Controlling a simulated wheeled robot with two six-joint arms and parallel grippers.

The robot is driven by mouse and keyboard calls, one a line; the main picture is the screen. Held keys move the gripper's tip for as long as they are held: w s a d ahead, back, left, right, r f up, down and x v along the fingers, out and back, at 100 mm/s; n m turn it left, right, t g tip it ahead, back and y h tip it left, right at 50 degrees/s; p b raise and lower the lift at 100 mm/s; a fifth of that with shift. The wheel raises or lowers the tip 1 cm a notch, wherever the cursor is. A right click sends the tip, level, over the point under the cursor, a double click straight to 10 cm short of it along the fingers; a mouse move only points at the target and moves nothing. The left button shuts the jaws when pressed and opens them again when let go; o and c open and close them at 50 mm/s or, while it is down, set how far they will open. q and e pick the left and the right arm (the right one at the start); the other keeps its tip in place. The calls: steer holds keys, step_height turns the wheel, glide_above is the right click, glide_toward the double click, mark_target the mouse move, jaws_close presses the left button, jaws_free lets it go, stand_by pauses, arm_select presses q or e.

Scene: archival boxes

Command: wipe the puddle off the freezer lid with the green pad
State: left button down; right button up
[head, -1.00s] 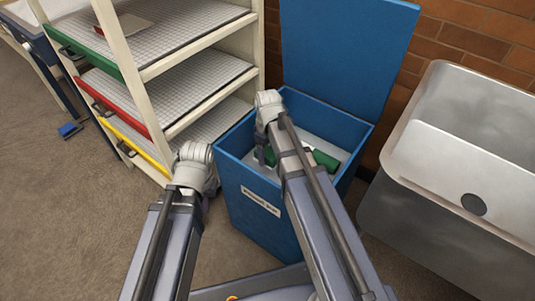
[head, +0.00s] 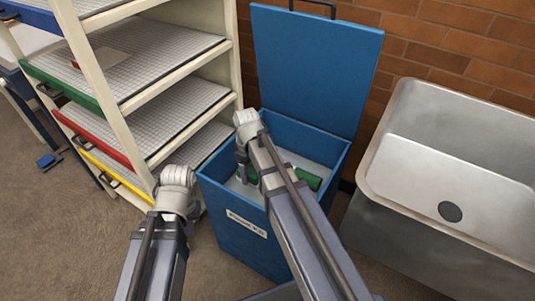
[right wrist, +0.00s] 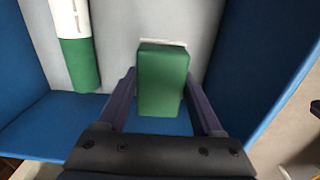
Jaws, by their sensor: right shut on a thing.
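The green pad (right wrist: 162,82), a block with a white edge at its far end, sits between the fingers of my right gripper (right wrist: 160,105) in the right wrist view. The right gripper is shut on it. In the head view my right gripper (head: 243,174) reaches down inside an open blue box (head: 240,226). My left gripper (head: 189,225) hangs left of the box, its fingers mostly hidden behind its own wrist. No puddle shows, and no freezer lid can be made out.
A white and green roll (right wrist: 70,45) lies in the box, left of the pad. The box's blue lid (head: 315,65) stands open against the brick wall. A steel sink (head: 450,180) stands right. A shelf rack with coloured drawers (head: 95,143) stands left.

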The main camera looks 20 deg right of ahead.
step_height(320, 180, up, 34)
steer(key=p, duration=3.3)
steer(key=shift+f+p, duration=0.2)
steer(key=shift+p, duration=0.1)
steer(key=shift+s, duration=0.1)
